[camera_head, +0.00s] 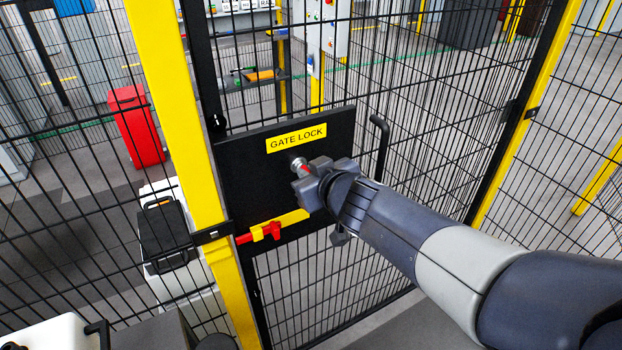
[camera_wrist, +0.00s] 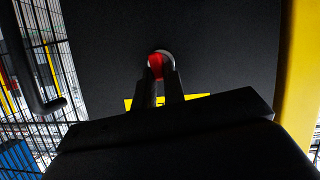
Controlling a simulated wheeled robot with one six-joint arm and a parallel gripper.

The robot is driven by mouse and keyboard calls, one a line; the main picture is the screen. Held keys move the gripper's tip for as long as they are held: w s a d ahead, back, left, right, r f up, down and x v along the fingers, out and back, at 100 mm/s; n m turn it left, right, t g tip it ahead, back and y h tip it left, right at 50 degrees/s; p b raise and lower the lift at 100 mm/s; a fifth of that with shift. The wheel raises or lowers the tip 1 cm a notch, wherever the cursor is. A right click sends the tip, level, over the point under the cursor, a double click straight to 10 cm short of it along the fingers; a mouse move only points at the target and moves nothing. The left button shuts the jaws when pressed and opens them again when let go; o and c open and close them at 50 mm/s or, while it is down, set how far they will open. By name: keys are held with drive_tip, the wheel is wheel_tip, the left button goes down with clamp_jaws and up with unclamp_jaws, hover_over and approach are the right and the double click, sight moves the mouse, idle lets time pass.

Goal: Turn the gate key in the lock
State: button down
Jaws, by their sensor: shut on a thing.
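My gripper (camera_head: 304,172) is at the black lock plate (camera_head: 240,175) below the yellow GATE LOCK label (camera_head: 297,138). In the wrist view my gripper (camera_wrist: 160,75) is shut on the red gate key (camera_wrist: 155,64), of which a small red part shows between the fingertips. The silver round lock (camera_head: 298,163) is right in front of the fingertips; in the wrist view its rim (camera_wrist: 168,56) shows around the key. Whether the key is fully inside the lock is hidden by the fingers. How far the key is turned cannot be told.
A red and yellow bolt (camera_head: 262,231) is below the lock on the plate's lower left. A black gate handle (camera_head: 381,145) stands to the right of the plate. A yellow post (camera_head: 175,120) is to the left. Black mesh fencing surrounds the gate.

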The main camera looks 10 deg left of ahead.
drive_tip(key=shift+s+a+f+n+b, duration=0.15)
drive_tip(key=shift+n+b, duration=0.25)
drive_tip(key=shift+b, duration=0.4)
drive_tip(key=shift+t+h, duration=0.3)
drive_tip(key=shift+f+n+b, duration=0.15)
drive_tip(key=shift+n+b, duration=0.25)
drive_tip(key=shift+b, duration=0.7)
drive_tip(key=n+t+h+b, duration=0.1)
drive_tip(key=b, duration=0.2)
drive_tip(key=shift+a, duration=0.1)
drive_tip(key=shift+n+b, duration=0.4)
drive_tip(key=shift+b, duration=0.15)
